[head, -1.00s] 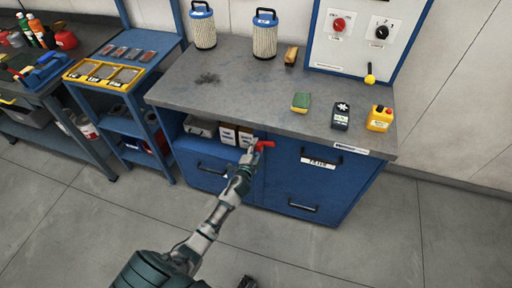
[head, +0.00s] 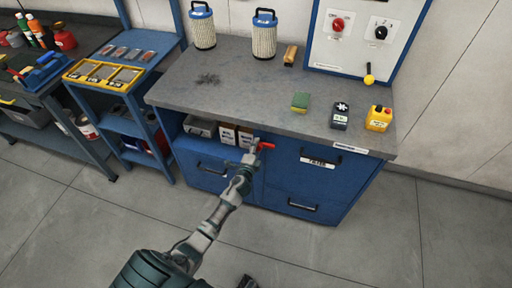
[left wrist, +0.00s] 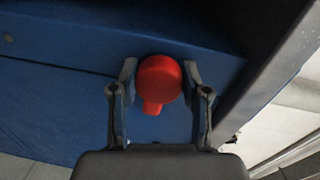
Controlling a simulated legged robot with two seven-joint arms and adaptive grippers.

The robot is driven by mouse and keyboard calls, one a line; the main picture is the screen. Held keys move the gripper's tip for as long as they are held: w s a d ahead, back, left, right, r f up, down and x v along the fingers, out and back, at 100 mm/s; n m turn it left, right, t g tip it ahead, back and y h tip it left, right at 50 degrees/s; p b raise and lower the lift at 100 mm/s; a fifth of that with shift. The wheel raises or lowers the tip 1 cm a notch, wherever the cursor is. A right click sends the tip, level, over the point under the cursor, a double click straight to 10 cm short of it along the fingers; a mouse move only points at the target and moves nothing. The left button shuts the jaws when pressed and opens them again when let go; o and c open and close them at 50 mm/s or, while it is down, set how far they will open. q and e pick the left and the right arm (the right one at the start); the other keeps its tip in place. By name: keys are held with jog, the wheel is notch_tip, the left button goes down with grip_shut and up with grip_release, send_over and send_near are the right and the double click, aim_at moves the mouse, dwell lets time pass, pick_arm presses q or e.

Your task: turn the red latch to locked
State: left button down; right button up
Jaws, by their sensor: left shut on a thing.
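The red latch (head: 266,145) sits on the front of the blue cabinet (head: 290,190), just below the worktop edge. In the left wrist view the latch (left wrist: 159,80) shows as a round red knob with a short tab pointing down the picture. My left gripper (head: 254,147) is at the latch, and in the wrist view its two fingers (left wrist: 158,88) stand on either side of the red knob, shut on it. The fingers hide part of the latch in the head view. My right gripper is not in view.
An open shelf with small boxes (head: 227,133) lies left of the latch. The floor in front is clear.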

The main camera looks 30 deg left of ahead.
pick_arm(q)
jog(key=shift+d+f, duration=0.2)
jog(key=c, duration=0.7)
grip_release()
jog(key=shift+o, duration=0.8)
jog(key=shift+r, duration=0.1)
jog(key=f+v, duration=0.1)
jog(key=v, duration=1)
jog(key=shift+s+r, duration=0.45)
jog(key=shift+r, duration=0.05)
jog(key=shift+d+f, duration=0.1)
